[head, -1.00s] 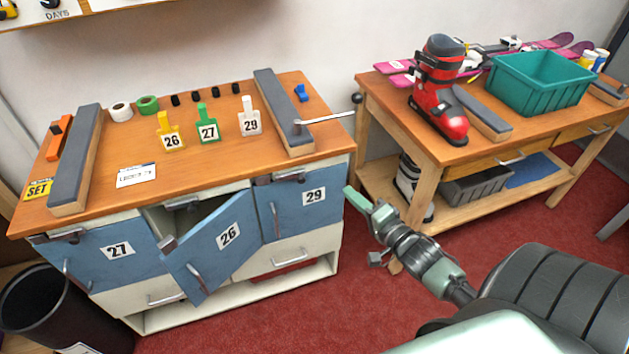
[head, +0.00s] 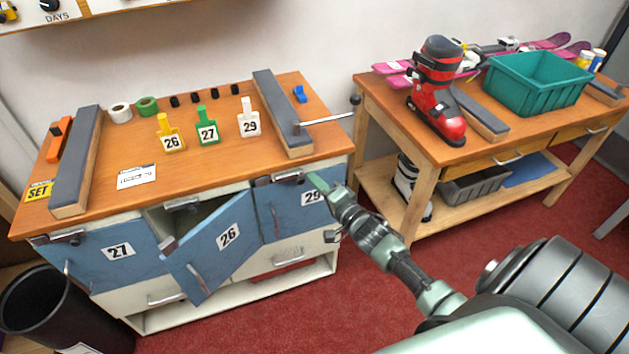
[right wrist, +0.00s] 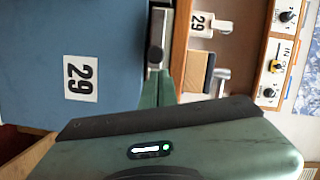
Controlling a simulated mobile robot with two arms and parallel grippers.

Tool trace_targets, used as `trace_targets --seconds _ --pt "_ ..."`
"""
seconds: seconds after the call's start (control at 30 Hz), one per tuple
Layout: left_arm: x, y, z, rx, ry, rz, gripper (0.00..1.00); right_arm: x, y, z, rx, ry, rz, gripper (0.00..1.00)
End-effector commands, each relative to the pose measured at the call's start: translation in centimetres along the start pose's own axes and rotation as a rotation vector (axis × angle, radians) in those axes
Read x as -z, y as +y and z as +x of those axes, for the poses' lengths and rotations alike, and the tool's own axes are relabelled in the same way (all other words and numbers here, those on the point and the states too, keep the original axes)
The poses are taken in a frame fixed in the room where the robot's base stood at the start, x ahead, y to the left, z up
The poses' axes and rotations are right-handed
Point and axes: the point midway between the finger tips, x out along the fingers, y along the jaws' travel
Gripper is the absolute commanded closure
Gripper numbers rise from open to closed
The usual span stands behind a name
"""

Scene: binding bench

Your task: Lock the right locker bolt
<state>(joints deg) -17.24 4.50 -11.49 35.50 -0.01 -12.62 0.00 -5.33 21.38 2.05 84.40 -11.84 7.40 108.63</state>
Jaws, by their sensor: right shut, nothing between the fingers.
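The right locker door (head: 278,212), blue and numbered 29, looks shut under the bench top. Its bolt (head: 287,178) is a grey metal bar in a dark mount along the door's top edge. In the right wrist view, turned on its side, the bolt (right wrist: 156,40) lies just beyond my fingertips. My right gripper (head: 315,181) is shut and empty, at the right end of the bolt and in front of the door's upper right part. The right wrist view also shows its fingers (right wrist: 157,92). I cannot tell whether they touch the bolt. My left gripper is not in view.
The middle locker door (head: 215,245), numbered 26, stands ajar. The left door (head: 105,257), numbered 27, looks shut. A vise handle (head: 325,119) sticks out past the bench's right end. A second bench (head: 440,170) stands at the right. A black bin (head: 50,310) is at the lower left.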

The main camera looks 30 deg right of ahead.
Motion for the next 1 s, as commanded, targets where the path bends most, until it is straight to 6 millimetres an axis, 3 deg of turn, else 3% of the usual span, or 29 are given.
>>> trace_targets --seconds 0.43,0.73,1.0 --pt "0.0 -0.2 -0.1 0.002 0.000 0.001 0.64 -0.6 -0.1 0.1 0.000 0.000 0.000 1.00" --pt "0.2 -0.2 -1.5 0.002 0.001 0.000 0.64 -4.7 -1.3 1.2 0.000 0.001 0.004 1.00" --pt "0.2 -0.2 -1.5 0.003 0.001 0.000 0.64 -5.4 -1.3 1.3 0.001 -0.002 0.000 1.00"
